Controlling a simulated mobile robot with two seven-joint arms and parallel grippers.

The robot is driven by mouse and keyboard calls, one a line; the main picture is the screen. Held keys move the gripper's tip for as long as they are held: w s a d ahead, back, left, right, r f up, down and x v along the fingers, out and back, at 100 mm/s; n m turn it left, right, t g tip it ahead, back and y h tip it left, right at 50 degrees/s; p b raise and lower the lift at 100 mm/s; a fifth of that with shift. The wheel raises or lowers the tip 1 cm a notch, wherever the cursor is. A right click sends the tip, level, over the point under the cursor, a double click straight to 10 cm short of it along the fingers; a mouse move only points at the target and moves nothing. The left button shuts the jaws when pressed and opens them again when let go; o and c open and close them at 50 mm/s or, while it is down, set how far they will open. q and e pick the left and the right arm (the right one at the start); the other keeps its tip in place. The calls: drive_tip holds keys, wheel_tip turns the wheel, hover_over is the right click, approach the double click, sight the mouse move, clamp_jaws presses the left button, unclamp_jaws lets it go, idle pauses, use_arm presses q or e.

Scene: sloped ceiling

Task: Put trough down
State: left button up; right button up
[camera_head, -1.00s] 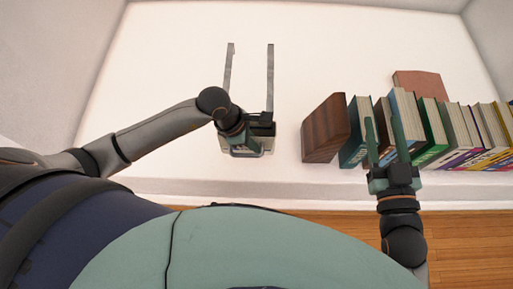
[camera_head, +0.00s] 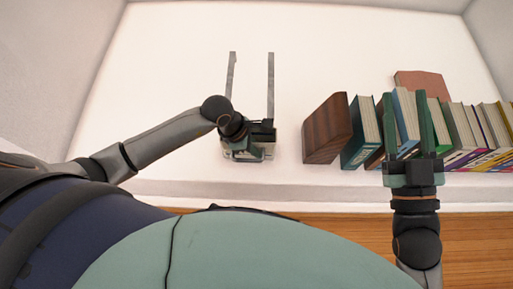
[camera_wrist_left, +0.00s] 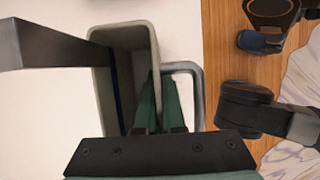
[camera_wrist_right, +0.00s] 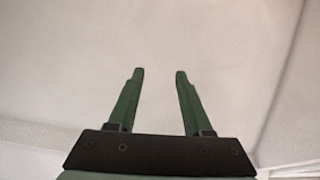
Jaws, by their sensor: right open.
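The trough (camera_head: 255,153) is a beige-grey open box with two long metal prongs (camera_head: 271,85) pointing away from me. It is in front of the white surface in the head view, left of the books. In the left wrist view the trough (camera_wrist_left: 97,85) shows its hollow inside, with a metal bracket at left and a looped handle at right. My left gripper (camera_wrist_left: 158,82) is shut on its wall, one finger on each side. I cannot tell whether the trough touches the surface. My right gripper (camera_head: 404,96) is open and empty, over the books; its fingers (camera_wrist_right: 159,74) are apart.
A row of books (camera_head: 450,130) stands at the right, with a dark wooden block (camera_head: 326,130) at its left end. A reddish-brown book (camera_head: 423,84) lies behind them. White surface (camera_head: 180,60) is free around the trough. Wooden floor (camera_head: 470,230) lies in front.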

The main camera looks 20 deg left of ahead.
use_arm(q)
drive_tip(key=o, duration=0.4)
drive_tip(key=shift+o, duration=0.2)
drive_tip(key=shift+r, duration=0.1)
